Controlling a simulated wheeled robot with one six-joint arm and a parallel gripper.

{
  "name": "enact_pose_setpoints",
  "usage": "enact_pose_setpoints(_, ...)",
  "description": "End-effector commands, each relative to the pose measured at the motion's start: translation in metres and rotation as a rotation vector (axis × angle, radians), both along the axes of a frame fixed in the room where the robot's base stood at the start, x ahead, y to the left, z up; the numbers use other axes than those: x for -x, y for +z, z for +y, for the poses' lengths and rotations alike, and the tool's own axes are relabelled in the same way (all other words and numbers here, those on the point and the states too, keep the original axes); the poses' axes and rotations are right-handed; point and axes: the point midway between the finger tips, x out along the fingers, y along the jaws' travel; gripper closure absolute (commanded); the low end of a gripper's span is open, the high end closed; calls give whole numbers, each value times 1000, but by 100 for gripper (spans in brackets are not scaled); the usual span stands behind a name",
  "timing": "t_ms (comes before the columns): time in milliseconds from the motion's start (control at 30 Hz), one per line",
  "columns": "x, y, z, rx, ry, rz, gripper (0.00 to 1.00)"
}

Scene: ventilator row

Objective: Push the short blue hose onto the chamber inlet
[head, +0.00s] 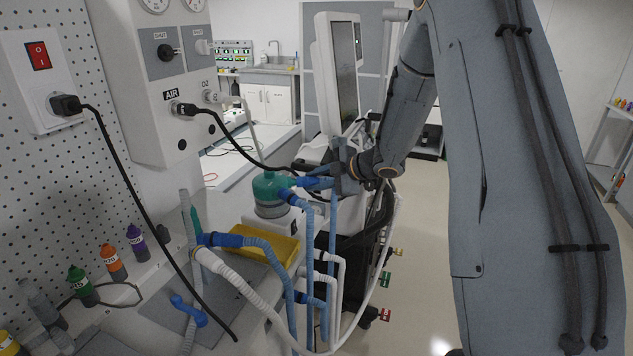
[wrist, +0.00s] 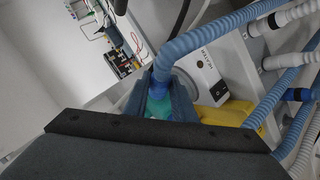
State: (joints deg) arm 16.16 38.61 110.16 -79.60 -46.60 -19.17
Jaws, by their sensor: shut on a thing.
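The teal humidifier chamber (head: 270,187) stands on its white base (head: 273,223) at the middle of the head view. My gripper (head: 335,180) is just right of the chamber, shut on the blue cuff of a hose (head: 313,183). In the wrist view my gripper (wrist: 160,100) has the blue cuff (wrist: 157,84) between its fingers, with the ribbed blue hose (wrist: 215,32) curving off to the upper right. Teal chamber (wrist: 158,108) shows right beside the cuff. The inlet is hidden, so I cannot tell if the cuff is seated on it.
Another blue cuff (head: 287,195) with a hose hanging down is beside the chamber. A yellow tray (head: 270,243) lies in front. Several blue and white hoses hang close to my gripper. The ventilator screen (head: 343,75) stands behind. Floor at right is clear.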

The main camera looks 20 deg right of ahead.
Motion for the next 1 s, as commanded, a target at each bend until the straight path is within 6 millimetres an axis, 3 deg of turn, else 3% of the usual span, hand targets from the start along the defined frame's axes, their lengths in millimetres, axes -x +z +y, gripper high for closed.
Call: enact_pose_setpoints(1000,-4,0,18,-1,1,0,100)
